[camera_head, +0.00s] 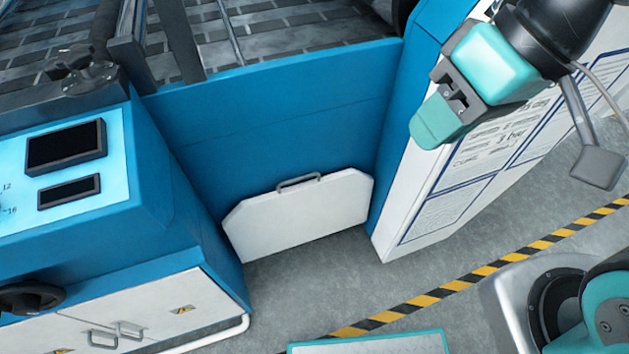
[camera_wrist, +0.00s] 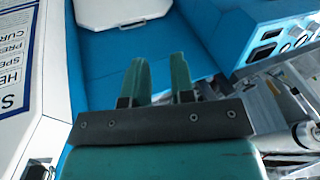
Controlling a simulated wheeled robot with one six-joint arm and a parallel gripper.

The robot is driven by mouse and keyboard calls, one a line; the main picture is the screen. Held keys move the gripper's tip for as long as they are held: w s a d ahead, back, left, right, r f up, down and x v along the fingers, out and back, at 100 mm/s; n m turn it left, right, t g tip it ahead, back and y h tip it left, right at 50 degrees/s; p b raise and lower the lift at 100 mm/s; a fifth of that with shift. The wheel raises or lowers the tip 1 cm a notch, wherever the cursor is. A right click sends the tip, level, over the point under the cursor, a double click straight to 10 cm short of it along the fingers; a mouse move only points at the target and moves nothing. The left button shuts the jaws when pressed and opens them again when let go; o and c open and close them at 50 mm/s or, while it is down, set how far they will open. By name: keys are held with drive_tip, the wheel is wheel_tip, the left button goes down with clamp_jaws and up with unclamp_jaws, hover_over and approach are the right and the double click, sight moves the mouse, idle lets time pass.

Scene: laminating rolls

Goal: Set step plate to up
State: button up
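The step plate (camera_head: 300,215) is a white panel with cut upper corners, low on the blue machine front between two cabinets. It looks upright, close against the blue panel. A grey handle (camera_head: 299,181) runs along its top edge. In the wrist view the plate (camera_wrist: 112,10) appears inverted at the top, cut by the frame, with its handle (camera_wrist: 131,24) at its lower edge. My gripper (camera_head: 436,121) is up to the right of the plate, beside the right cabinet and apart from the handle. Its two teal fingers (camera_wrist: 164,74) are apart with nothing between them.
A white cabinet (camera_head: 411,215) with printed notices stands to the right, close to my gripper. A blue control console (camera_head: 130,180) with displays and a black handwheel (camera_head: 30,297) stands left. A yellow-black stripe (camera_head: 455,284) crosses the grey floor. Open floor (camera_head: 310,285) lies before the plate.

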drive_tip(key=w+a+f+m+t+y+b, duration=0.1)
drive_tip(key=w+a+f+m+t+b, duration=0.2)
drive_tip(key=f+b, duration=0.9)
drive_tip(key=w+f+m+t+y+b, duration=0.2)
drive_tip(key=w+f+m+b, duration=0.3)
drive_tip(key=f+b, duration=0.8)
drive_tip(key=m+t+y+b, duration=0.1)
drive_tip(key=m+t+b, duration=0.5)
drive_tip(key=m+b, duration=0.5)
approach(302, 190)
drive_tip(key=shift+n, duration=0.9)
drive_tip(key=r, duration=0.1)
drive_tip(key=r+b, duration=0.1)
drive_tip(key=r, duration=0.1)
drive_tip(key=s+d+r, duration=0.1)
drive_tip(key=r, duration=0.1)
drive_tip(key=shift+d+r, duration=0.1)
drive_tip(key=shift+y, duration=0.3)
drive_tip(key=p+x, duration=0.2)
drive_tip(key=x, duration=0.2)
drive_tip(key=p+x, duration=0.2)
drive_tip(key=x, duration=0.2)
drive_tip(key=f+p+x, duration=0.1)
drive_tip(key=p+x, duration=0.1)
drive_tip(key=x, duration=0.1)
drive_tip(key=shift+w+f, duration=0.15)
drive_tip(key=shift+w, duration=0.1)
clamp_jaws()
